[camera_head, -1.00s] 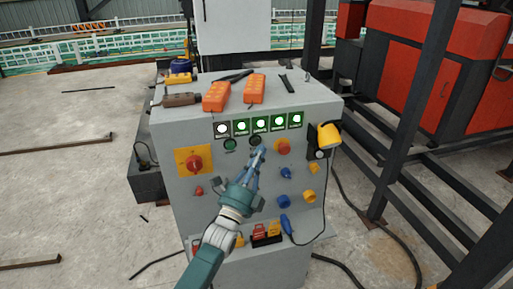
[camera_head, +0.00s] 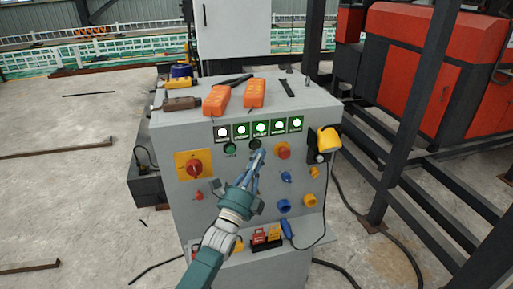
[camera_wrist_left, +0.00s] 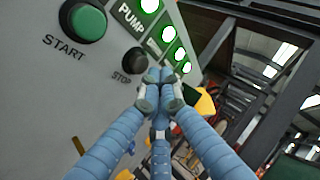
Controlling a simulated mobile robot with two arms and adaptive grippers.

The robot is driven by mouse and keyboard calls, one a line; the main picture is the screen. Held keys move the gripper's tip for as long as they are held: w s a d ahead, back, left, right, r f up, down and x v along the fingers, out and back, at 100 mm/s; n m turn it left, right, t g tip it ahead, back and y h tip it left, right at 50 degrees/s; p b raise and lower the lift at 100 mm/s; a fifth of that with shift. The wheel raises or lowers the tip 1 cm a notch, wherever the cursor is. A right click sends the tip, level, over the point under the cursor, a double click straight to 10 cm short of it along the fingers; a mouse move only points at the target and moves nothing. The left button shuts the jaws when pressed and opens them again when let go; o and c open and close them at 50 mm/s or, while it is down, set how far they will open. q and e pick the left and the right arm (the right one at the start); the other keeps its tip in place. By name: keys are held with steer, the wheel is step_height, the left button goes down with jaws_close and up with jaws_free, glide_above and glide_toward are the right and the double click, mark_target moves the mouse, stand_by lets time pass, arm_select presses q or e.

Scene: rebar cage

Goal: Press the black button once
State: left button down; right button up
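The black button (camera_head: 255,143) sits on the front panel of the grey control cabinet (camera_head: 230,230), right of the green button (camera_head: 230,148). In the left wrist view the black button (camera_wrist_left: 134,61) is labelled STOP, and the green button (camera_wrist_left: 87,22) is labelled START. My left gripper (camera_head: 259,154) has its blue fingers together, with the tips just below and right of the black button. In the left wrist view the fingertips (camera_wrist_left: 160,78) meet beside the button's lower right edge; I cannot tell whether they touch it. My right gripper is not in view.
Lit green indicators (camera_head: 260,128) run above the buttons. A red knob on a yellow plate (camera_head: 194,166) is at left, and another red knob (camera_head: 283,151) is close right of my fingers. Orange remotes (camera_head: 216,100) lie on the cabinet top. A cable hangs at right.

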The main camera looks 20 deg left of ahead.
arm_select(q)
steer(key=shift+a, duration=0.1)
stand_by(0.5)
steer(key=shift+w+a+b, duration=0.15)
steer(key=shift+w+b, duration=0.15)
steer(key=shift+w, duration=0.05)
steer(key=shift+w+a+b, duration=0.5)
steer(key=shift+w+b, duration=0.05)
steer(key=shift+w, duration=0.1)
stand_by(0.9)
steer(key=shift+s+d+r, duration=0.1)
stand_by(0.3)
steer(key=shift+s+d+p, duration=0.6)
steer(key=shift+s, duration=0.3)
steer(key=s+d, duration=0.1)
steer(key=s+d+p, duration=0.1)
steer(key=s+p, duration=0.1)
steer(key=s, duration=0.1)
steer(key=shift+s+d, duration=0.1)
steer(key=shift+d, duration=0.3)
